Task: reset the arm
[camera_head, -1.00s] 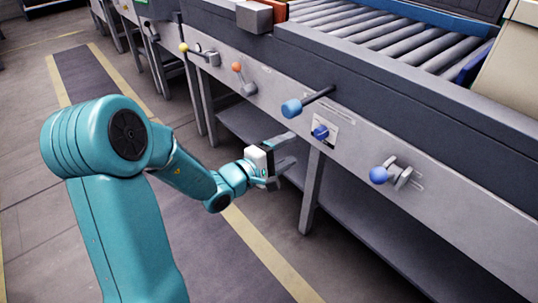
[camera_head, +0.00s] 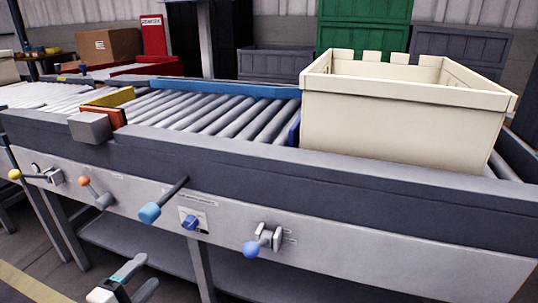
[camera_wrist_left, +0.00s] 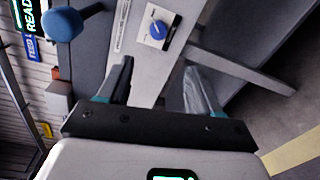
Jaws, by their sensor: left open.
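My left gripper (camera_head: 136,276) is at the bottom edge of the head view, in front of the conveyor's side panel and below the blue-ended lever (camera_head: 149,212). Its two fingers are apart with nothing between them; most of the arm is out of frame. In the left wrist view the open fingers (camera_wrist_left: 158,82) point towards the panel, and the blue rotary knob (camera_wrist_left: 157,30) shows beyond them. The lever's blue end also shows in the wrist view (camera_wrist_left: 62,24), at the upper left. My right gripper is not in view.
The roller conveyor (camera_head: 210,115) carries a cream crate (camera_head: 400,120). Along its panel are a yellow-ended lever (camera_head: 14,174), an orange-ended lever (camera_head: 84,181), the blue rotary knob (camera_head: 190,222) and another blue-ended lever (camera_head: 250,249). A conveyor leg (camera_head: 201,270) stands near the gripper.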

